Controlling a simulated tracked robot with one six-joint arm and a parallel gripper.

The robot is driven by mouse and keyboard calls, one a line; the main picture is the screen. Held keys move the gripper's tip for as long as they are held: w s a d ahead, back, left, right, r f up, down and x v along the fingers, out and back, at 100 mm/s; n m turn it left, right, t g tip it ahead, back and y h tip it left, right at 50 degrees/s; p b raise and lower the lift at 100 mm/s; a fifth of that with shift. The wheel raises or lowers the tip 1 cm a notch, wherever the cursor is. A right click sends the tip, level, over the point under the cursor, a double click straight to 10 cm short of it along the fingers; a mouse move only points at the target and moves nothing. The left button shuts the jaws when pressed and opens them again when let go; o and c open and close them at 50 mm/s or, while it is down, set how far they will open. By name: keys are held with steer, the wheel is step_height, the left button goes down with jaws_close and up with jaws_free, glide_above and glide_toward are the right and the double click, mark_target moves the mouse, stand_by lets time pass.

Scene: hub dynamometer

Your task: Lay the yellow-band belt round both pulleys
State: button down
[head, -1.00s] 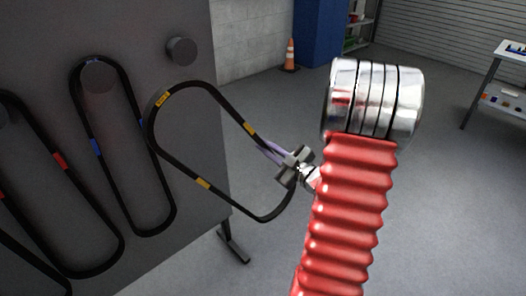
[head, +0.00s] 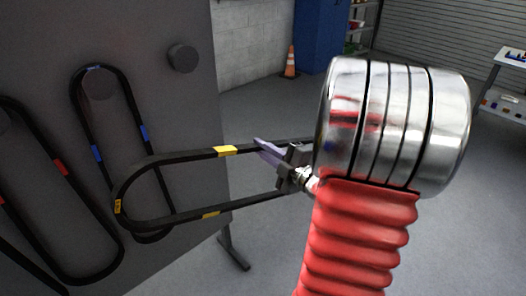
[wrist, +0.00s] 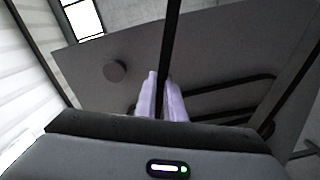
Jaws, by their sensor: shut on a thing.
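The black belt with yellow bands (head: 224,151) is held out from the dark board in the head view, stretched as a long loop lying nearly level. Its rounded left end passes in front of the blue-band belt. My gripper (head: 268,152), with pale purple fingers, is shut on its upper run towards the right. My arm hides the belt's right end. In the wrist view the belt (wrist: 172,40) runs up between the fingers (wrist: 161,98). A round grey peg (head: 183,58) is bare on the board's upper right; a similar one (wrist: 115,71) shows in the wrist view. I cannot tell which pulleys are meant.
A blue-band belt (head: 144,133) hangs on a round peg, and a red-band belt (head: 60,167) hangs further left on the dark board (head: 150,25). An orange cone (head: 290,62) stands on the floor behind. The floor right of the board is open.

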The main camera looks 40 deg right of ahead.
steer(key=shift+s+a+r+n, duration=0.25)
steer(key=shift+a+r+n, duration=0.35)
steer(key=shift+r+n, duration=0.25)
